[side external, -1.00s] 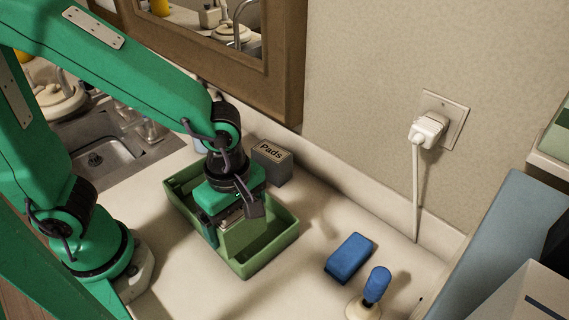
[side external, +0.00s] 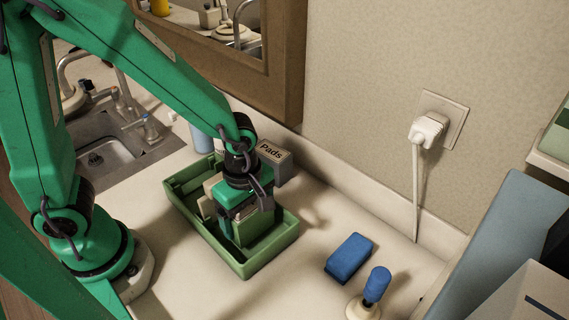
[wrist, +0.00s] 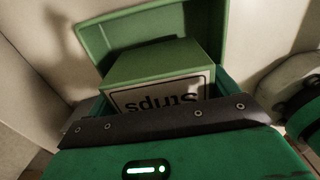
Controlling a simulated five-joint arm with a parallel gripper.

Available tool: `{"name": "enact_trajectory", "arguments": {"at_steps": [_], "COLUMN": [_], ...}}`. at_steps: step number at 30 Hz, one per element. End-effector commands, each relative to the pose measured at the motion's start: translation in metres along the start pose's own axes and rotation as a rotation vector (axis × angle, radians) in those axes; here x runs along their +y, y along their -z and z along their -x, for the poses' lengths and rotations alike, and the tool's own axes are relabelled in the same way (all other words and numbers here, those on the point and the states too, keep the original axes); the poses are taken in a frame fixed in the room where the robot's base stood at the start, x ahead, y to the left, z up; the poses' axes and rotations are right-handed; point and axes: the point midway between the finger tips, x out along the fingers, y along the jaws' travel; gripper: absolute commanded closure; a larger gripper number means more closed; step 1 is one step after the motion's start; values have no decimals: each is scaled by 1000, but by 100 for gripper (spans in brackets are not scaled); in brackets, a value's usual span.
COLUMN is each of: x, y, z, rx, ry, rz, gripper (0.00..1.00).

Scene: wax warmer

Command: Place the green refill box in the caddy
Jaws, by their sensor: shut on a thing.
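The green refill box (side external: 258,227) is between the jaws of my gripper (side external: 240,212), inside the outline of the green caddy (side external: 270,262). In the wrist view the box (wrist: 155,62) shows a green top and a white label reading "Strips", upside down. My gripper (wrist: 165,115) is shut on it. The caddy's green wall (wrist: 150,27) shows beyond the box in that view. The box's underside is hidden, so I cannot tell whether it touches the caddy floor. A beige item (side external: 211,187) shows in the caddy to the left of my gripper.
A grey box marked "Pads" (side external: 273,162) stands just behind the caddy. A blue block (side external: 349,258) and a blue-topped handled item (side external: 376,286) are on the counter to the right. A sink (side external: 105,160) is at the left. Counter between the caddy and blue block is clear.

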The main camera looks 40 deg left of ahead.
Motion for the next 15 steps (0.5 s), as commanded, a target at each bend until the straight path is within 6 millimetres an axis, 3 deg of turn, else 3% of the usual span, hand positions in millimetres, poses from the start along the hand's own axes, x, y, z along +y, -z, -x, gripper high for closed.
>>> {"name": "enact_trajectory", "arguments": {"at_steps": [6,15], "x": [0,0], "y": [0,0], "z": [-18,-19], "rx": [1,0], "ry": [1,0], "rz": [0,0], "gripper": [39,39]}}
